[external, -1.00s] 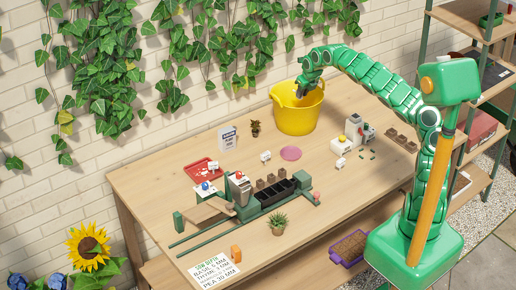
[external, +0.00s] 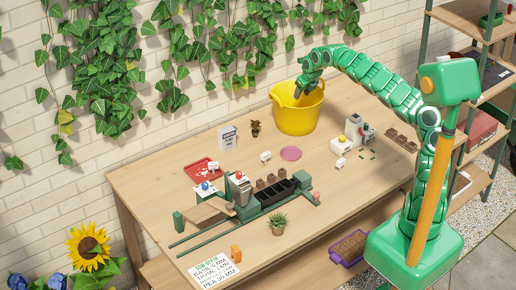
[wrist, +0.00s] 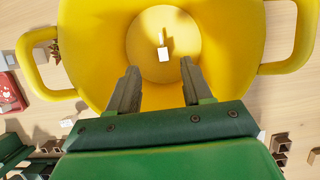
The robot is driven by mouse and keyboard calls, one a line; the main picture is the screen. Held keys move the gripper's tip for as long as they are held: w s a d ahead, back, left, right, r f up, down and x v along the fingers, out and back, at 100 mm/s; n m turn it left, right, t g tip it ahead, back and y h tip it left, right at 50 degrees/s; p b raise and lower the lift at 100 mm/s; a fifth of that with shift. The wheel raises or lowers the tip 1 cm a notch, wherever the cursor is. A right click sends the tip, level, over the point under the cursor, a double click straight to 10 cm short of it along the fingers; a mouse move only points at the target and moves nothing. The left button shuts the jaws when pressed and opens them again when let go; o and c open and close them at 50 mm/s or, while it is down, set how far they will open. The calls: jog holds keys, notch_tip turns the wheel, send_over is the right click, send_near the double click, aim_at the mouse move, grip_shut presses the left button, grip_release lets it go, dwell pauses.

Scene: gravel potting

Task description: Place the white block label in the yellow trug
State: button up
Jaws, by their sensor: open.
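The yellow trug (external: 297,110) stands at the back of the wooden table, and my gripper (external: 304,92) is over its mouth. In the wrist view I look down into the trug (wrist: 100,40). A white block label (wrist: 163,53) lies inside on the trug's floor, with a narrow yellowish strip or shadow beside it. My gripper (wrist: 158,85) also shows there, with its two grey fingers spread wide and nothing between them. The label is beyond the fingertips, apart from them. In the external view the trug's wall hides the label.
Other small white labels stand on the table, one near the middle (external: 265,156) and one near the pink disc (external: 291,153). A red tray (external: 203,170) and a black planter tray (external: 278,192) are toward the front left. The trug's two handles stick out sideways.

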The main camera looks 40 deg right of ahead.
notch_tip(320, 180, up, 7)
dwell(0.8)
jog(key=shift+r, duration=0.1)
